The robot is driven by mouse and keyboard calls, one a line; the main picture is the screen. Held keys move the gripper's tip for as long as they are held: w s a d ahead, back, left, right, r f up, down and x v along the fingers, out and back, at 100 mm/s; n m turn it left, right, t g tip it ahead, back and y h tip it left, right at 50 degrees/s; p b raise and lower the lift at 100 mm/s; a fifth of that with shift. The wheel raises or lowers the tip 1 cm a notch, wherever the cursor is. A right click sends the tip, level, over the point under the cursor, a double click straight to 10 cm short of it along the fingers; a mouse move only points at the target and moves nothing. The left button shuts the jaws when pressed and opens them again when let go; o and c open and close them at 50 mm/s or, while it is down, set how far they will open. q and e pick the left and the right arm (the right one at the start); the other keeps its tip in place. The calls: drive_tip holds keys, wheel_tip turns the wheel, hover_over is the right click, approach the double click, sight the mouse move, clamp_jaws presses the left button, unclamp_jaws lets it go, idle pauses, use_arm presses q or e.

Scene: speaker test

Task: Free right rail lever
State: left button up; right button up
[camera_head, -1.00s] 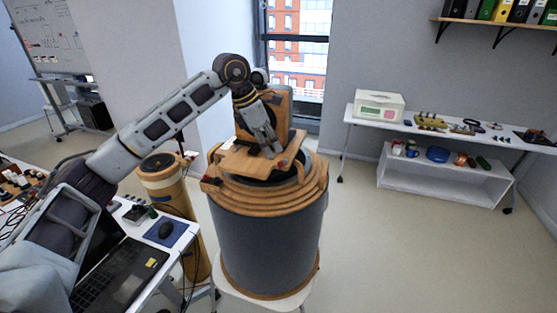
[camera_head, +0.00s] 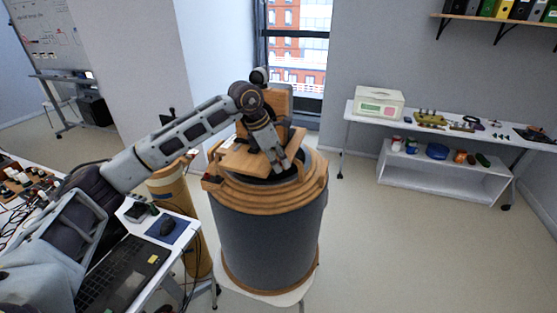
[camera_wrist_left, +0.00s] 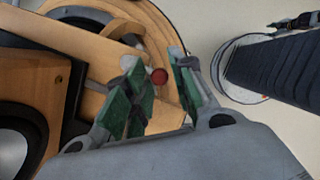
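A wooden speaker assembly (camera_head: 238,158) with an upright block (camera_head: 278,101) sits on top of a large grey drum with wooden rings (camera_head: 268,235). My left gripper (camera_head: 282,168) points down at the right part of this top. In the left wrist view my left gripper (camera_wrist_left: 157,62) has two green-padded fingers spread apart. A small red knob (camera_wrist_left: 159,76) shows between the fingers, near the tips; I cannot tell whether they touch it. A pale bar, perhaps a lever, lies beside the knob. My right gripper is not in view.
A wooden cylinder (camera_head: 172,190) stands between desk and drum. A white table with tools (camera_head: 395,122) is at the back right. The floor right of the drum is clear.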

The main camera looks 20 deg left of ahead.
use_arm(q)
clamp_jaws()
